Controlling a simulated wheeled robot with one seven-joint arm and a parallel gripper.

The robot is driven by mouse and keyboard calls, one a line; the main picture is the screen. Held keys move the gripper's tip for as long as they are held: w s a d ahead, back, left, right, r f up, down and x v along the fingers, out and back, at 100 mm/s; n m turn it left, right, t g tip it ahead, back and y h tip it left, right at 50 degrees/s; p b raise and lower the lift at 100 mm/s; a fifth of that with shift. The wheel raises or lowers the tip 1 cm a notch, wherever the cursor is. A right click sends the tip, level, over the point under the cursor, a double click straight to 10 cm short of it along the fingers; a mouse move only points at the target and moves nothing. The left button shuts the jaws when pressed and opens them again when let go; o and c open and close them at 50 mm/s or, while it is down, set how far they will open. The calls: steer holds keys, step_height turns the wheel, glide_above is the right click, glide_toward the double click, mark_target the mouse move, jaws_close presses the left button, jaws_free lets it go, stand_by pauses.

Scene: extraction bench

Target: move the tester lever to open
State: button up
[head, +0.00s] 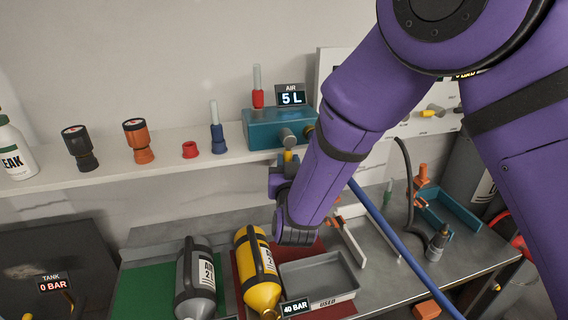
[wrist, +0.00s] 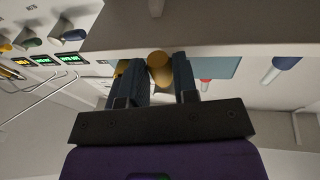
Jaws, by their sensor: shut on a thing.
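The tester appears to be the teal box (head: 262,130) on the shelf, with an AIR display reading 5 L. A grey round fitting (head: 288,138) sticks out of its front. Just below it, a yellow end (head: 288,156), which I take for the tester lever, shows at my gripper (head: 285,170). In the wrist view the lever's yellow-orange rounded end (wrist: 159,68) sits between the two dark fingers of my gripper (wrist: 160,80), against the teal box (wrist: 218,67). My gripper is shut on it. My arm hides the tester's right side, and the lever's pivot is not clear.
Below, the bench has grey (head: 196,285) and yellow (head: 257,275) cylinders and a grey USED tray (head: 322,280). A blue hose (head: 390,235) crosses beside my arm.

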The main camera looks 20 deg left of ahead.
steer(key=shift+w+d+f+n, duration=0.1)
steer(key=shift+d+n, duration=0.1)
steer(key=shift+n, duration=0.3)
steer(key=o, duration=0.9)
steer(key=v, duration=1)
steer(key=shift+s+d+f, duration=0.15)
steer(key=shift+s, duration=0.15)
